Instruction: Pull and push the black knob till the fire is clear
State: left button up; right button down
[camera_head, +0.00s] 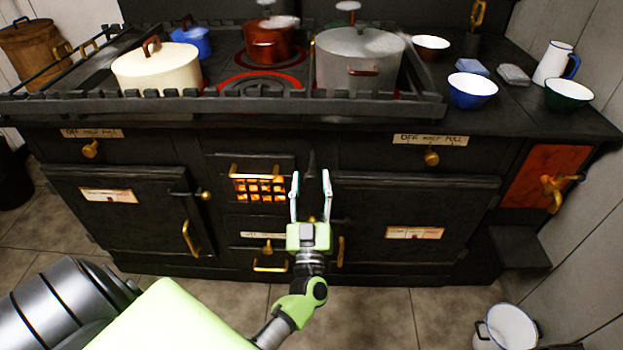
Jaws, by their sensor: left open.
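The black stove front fills the middle of the view. A dark, narrow upright piece (311,161), which looks like the black knob, stands out just right of the fire grate; its shape is hard to make out against the black stove. My left gripper (311,182) is open, its two fingers pointing at the stove, one on each side of this dark piece in the picture. I cannot tell whether they touch it. The fire (259,189) glows orange behind the grate, left of the gripper. My right gripper is not in view.
A brass rail (262,167) crosses above the grate. Oven doors with brass handles flank it. On top stand a cream pot (157,72), a copper pot (270,43) and a large grey pot (359,62). A white bucket (505,328) stands on the floor at lower right.

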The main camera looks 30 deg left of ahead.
pick_arm(q)
jog(key=v, duration=1.1)
